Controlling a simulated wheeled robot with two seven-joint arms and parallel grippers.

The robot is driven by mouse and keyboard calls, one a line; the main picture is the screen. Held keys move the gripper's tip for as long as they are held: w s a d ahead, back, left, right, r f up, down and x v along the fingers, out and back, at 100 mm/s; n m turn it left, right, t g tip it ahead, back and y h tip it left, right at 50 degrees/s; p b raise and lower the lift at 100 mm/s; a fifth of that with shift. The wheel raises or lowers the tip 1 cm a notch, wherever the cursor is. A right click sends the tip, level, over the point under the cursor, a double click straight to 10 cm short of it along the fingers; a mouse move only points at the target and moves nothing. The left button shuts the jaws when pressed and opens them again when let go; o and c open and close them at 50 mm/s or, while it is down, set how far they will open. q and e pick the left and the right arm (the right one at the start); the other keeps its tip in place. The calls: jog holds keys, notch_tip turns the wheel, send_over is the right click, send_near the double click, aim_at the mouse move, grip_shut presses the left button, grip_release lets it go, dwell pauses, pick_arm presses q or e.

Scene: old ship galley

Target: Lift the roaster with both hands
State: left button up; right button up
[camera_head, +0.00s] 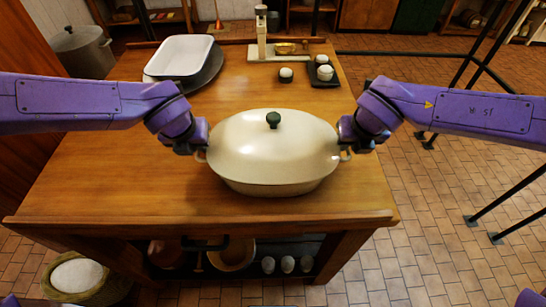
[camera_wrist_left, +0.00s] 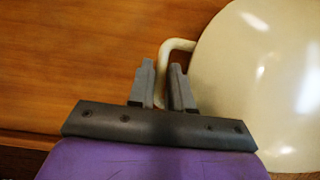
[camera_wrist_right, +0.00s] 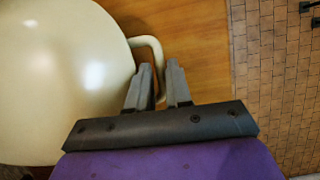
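The roaster (camera_head: 262,170) is a cream oval pot with its lid on and a dark green knob (camera_head: 273,120). It sits level on the wooden table near the front edge. My left gripper (camera_head: 202,149) is at its left handle; in the left wrist view the handle (camera_wrist_left: 176,45) passes between the fingers (camera_wrist_left: 162,82), which look closed on it. My right gripper (camera_head: 346,148) is at the right handle; in the right wrist view that handle (camera_wrist_right: 148,41) runs between the fingers (camera_wrist_right: 158,84), which also look closed on it. The roaster's underside is hidden.
The wooden table (camera_head: 90,185) is clear around the roaster. At its back are a white tray (camera_head: 180,57) on a dark pan, a scale (camera_head: 262,45), and small pale items, some on a dark tray (camera_head: 325,83). A metal pot (camera_head: 82,50) stands behind my left arm.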

pick_arm(q)
grip_shut()
pick_arm(e)
grip_shut()
pick_arm(q)
jog(key=shift+r, duration=0.1)
pick_arm(e)
jog(key=shift+r, duration=0.1)
dwell(0.8)
